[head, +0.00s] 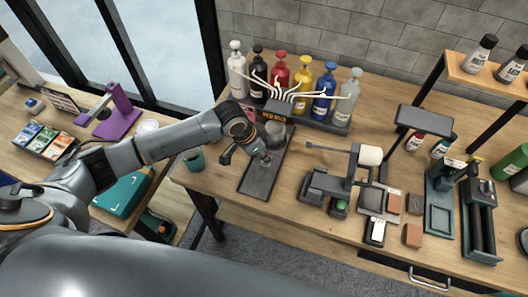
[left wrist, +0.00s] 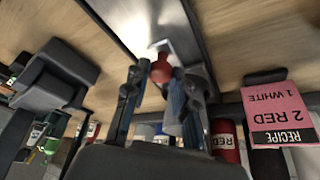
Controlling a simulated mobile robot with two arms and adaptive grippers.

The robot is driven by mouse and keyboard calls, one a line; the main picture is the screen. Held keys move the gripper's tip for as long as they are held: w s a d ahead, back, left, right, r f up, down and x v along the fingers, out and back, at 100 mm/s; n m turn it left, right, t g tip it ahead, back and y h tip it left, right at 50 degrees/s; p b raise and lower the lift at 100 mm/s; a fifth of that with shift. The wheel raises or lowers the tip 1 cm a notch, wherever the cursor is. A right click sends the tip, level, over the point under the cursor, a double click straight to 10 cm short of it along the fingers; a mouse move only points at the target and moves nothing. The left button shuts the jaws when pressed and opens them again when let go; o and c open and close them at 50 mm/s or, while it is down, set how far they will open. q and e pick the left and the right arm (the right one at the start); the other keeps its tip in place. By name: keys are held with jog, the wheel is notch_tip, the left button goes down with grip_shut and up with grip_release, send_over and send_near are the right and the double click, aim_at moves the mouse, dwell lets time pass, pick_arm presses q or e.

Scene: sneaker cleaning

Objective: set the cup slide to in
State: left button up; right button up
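The cup slide is a long dark track (head: 262,180) running from the table's front toward the bottle dispenser (head: 290,115). A grey cup (head: 275,128) stands near its back end, close to the dispenser. My left gripper (head: 262,154) is low over the middle of the track, in front of the cup. In the left wrist view, the red knob (left wrist: 161,70) of the slide shows between the spread fingers of my left gripper (left wrist: 156,82); I cannot tell whether they touch it. The gripper hides part of the slide. My right gripper is not in view.
Several colored pump bottles (head: 303,82) stand behind the dispenser, with white tubes over it. A pink recipe card (left wrist: 275,112) shows in the left wrist view. A device with a white roll (head: 370,156) stands right of the track. A green cup (head: 194,160) is at left.

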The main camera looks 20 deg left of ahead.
aim_at(274, 149)
pick_arm(q)
grip_shut()
jog(key=w+b, duration=0.1)
jog(key=w, duration=0.3)
jog(key=shift+d, duration=0.1)
jog(key=shift+r, duration=0.15)
jog(key=o, duration=0.6)
grip_release()
jog(key=shift+w, duration=0.1)
jog(key=shift+o, duration=1.3)
jog(key=v, duration=1.1)
jog(key=shift+a+r, duration=0.2)
jog(key=shift+r, duration=0.15)
